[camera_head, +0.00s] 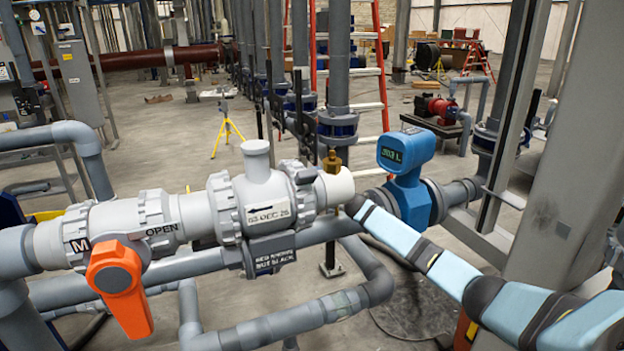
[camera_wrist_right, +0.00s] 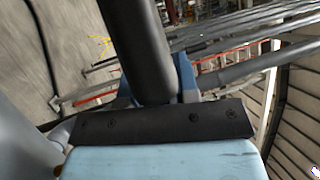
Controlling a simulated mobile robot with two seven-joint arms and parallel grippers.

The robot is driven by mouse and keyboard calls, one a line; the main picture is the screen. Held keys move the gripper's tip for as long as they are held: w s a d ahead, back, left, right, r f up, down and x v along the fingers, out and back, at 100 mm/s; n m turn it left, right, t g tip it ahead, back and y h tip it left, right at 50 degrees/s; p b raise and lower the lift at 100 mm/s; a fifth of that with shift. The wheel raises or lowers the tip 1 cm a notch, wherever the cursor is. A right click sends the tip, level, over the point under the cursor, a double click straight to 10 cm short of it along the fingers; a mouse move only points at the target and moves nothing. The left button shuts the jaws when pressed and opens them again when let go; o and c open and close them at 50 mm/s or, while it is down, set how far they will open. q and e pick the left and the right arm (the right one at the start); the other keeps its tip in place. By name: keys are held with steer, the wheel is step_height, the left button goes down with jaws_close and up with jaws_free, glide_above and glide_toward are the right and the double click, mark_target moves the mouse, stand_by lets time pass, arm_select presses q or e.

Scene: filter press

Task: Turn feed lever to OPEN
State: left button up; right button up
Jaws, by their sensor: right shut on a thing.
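An orange lever (camera_head: 120,285) sits on the front of a white valve (camera_head: 155,220) at the left of the head view. It hangs downward, tilted slightly right. An OPEN label (camera_head: 161,230) is above and right of its pivot; an M label (camera_head: 77,246) is to its left. My right arm (camera_head: 450,272) comes in from the right and ends by the white pipe, well right of this lever. Its gripper is hidden in the head view. In the right wrist view my right gripper (camera_wrist_right: 158,90) is shut on a dark grey bar (camera_wrist_right: 146,45), whose identity is unclear.
A white fitting (camera_head: 262,200) with an arrow label and a brass fitting (camera_head: 332,162) stand along the line. A blue meter (camera_head: 406,165) is behind my right arm. Grey pipes (camera_head: 285,325) run below. A grey column (camera_head: 580,140) stands at the right.

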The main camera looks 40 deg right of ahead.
steer(key=o, duration=1)
steer(key=shift+w+a+r+y, duration=0.1)
steer(key=shift+w+a+y, duration=0.1)
steer(key=shift+a, duration=0.4)
steer(key=shift+w+a+r+y, duration=0.1)
steer(key=shift+a+y, duration=0.1)
steer(key=shift+a, duration=0.35)
steer(key=shift+c, duration=0.2)
arm_select(q)
steer(key=shift+w+r+p, duration=0.1)
steer(key=shift+r+p, duration=0.3)
steer(key=shift+p, duration=0.2)
steer(key=r+p, duration=0.1)
steer(key=a+r+p, duration=0.1)
steer(key=r+p, duration=0.1)
steer(key=shift+w+a, duration=0.1)
steer(key=shift+a, duration=0.1)
steer(key=shift+a+r+p, duration=0.1)
steer(key=shift+r+p, duration=0.05)
steer(key=shift+p, duration=0.15)
steer(key=shift+d, duration=0.2)
arm_select(e)
steer(key=s+f, duration=0.3)
steer(key=s, duration=0.4)
steer(key=shift+f, duration=0.25)
steer(key=shift+s+d, duration=0.15)
steer(key=shift+s, duration=0.05)
